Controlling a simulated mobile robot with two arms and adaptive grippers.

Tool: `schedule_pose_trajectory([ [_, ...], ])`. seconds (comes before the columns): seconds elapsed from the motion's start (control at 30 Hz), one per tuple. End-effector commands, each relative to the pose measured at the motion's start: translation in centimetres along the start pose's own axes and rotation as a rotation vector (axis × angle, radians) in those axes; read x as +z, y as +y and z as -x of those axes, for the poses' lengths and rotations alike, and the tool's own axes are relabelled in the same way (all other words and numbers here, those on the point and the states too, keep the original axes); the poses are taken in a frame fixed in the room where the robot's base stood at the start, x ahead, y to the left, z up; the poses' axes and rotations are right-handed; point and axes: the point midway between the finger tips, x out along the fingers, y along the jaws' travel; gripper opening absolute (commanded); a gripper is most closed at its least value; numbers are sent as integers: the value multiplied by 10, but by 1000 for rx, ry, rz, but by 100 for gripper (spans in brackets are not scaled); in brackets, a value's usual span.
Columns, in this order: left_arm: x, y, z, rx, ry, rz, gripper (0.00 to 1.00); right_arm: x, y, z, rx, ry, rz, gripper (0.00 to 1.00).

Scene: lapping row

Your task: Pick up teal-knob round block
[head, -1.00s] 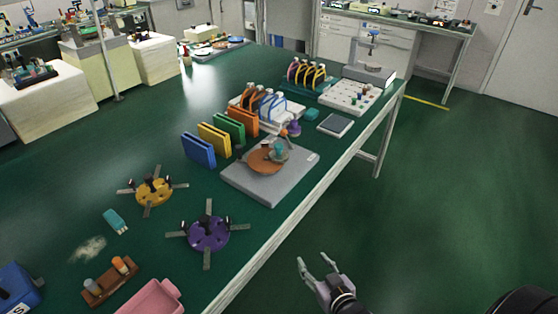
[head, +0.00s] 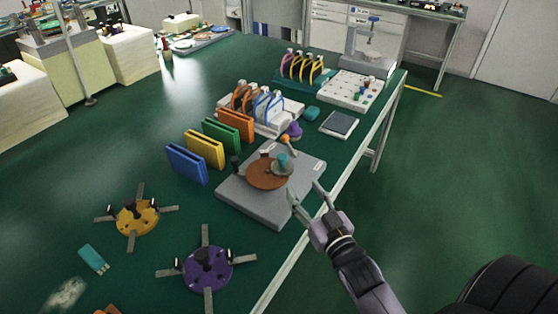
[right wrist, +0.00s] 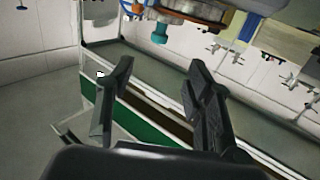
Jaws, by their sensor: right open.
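The teal-knob round block is a small grey disc with a teal knob (head: 283,160) on top. It sits at the right side of a brown round plate (head: 262,175) on a grey lapping base (head: 262,208). In the right wrist view the teal knob (right wrist: 160,33) shows near the top, beyond the fingertips. My right gripper (head: 306,192) is open and empty, at the base's front right edge, apart from the block. Its two dark fingers (right wrist: 160,67) also show spread in the right wrist view. My left gripper is not in view.
An orange-tipped arm (head: 287,142) stands just behind the block. Colored upright holders (head: 204,149) stand left of the base. Yellow (head: 138,218) and purple (head: 207,270) four-armed fixtures lie in front. Open floor (head: 450,200) lies right of the table (head: 340,200).

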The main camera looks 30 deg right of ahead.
Motion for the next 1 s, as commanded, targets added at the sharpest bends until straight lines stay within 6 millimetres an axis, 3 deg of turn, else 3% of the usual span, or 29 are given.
schedule_pose_trajectory([
  [0.1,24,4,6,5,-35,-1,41,-3,0,-29,0,5,0,48],
  [0.27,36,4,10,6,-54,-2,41,-2,0,-63,-1,3,2,48],
  [0.4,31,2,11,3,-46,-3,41,-1,0,-85,0,2,1,48],
  [0.67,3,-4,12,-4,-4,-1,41,-1,1,-104,0,1,0,48],
  [1.0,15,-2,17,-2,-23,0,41,0,2,-146,-1,0,2,48],
])
